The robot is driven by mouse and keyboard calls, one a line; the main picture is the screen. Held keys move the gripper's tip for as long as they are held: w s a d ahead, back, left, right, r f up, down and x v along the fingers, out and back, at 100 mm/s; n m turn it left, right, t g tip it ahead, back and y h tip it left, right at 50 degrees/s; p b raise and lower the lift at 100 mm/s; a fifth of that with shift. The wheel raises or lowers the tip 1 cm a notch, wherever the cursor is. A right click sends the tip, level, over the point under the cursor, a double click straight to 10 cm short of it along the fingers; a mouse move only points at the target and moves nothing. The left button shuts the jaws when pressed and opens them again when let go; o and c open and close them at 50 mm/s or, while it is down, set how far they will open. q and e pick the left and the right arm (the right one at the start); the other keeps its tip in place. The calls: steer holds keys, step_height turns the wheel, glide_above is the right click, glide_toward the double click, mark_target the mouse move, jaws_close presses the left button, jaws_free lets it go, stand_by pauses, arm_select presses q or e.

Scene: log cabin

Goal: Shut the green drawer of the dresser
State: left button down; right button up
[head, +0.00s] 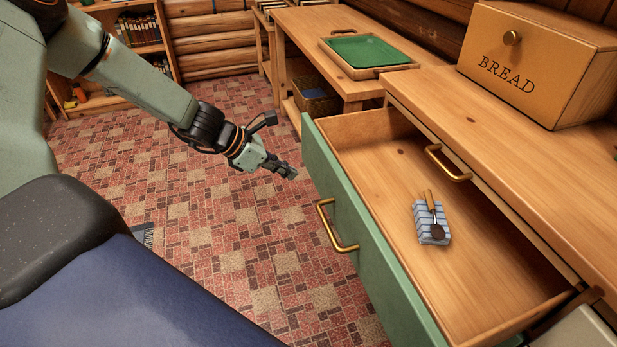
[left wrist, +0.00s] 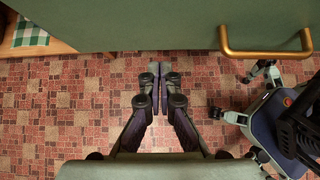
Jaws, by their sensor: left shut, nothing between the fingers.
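The green drawer (head: 348,221) of the dresser (head: 493,148) stands pulled far out in the head view. Its brass handle (head: 333,228) is on the green front. Inside lie a blue-striped cloth (head: 429,218) and a small wooden-handled tool (head: 433,207) on top of it. My left gripper (head: 291,174) is shut and empty, just in front of the drawer front near its far end, with a gap between. In the left wrist view the gripper (left wrist: 155,78) points toward the green front (left wrist: 150,25), and the handle (left wrist: 265,52) is to its right. My right gripper is not in view.
A bread box (head: 540,62) stands on the dresser top. A side table with a green tray (head: 367,52) and a basket (head: 316,97) below it stands beyond the drawer. A bookshelf (head: 138,30) is at the back left. The tiled floor (head: 220,220) before the drawer is clear.

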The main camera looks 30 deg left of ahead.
mark_target(320, 176)
arm_select(q)
steer(key=w+d+b, duration=0.1)
steer(key=w+f+b, duration=0.1)
steer(key=w+d+b, duration=0.1)
steer(key=b, duration=0.1)
steer(key=shift+w+d+f, duration=0.25)
steer(key=shift+d+f, duration=0.1)
steer(key=shift+f, duration=0.05)
steer(key=shift+w+d, duration=0.25)
steer(key=shift+w, duration=0.2)
steer(key=shift+d+r, duration=0.1)
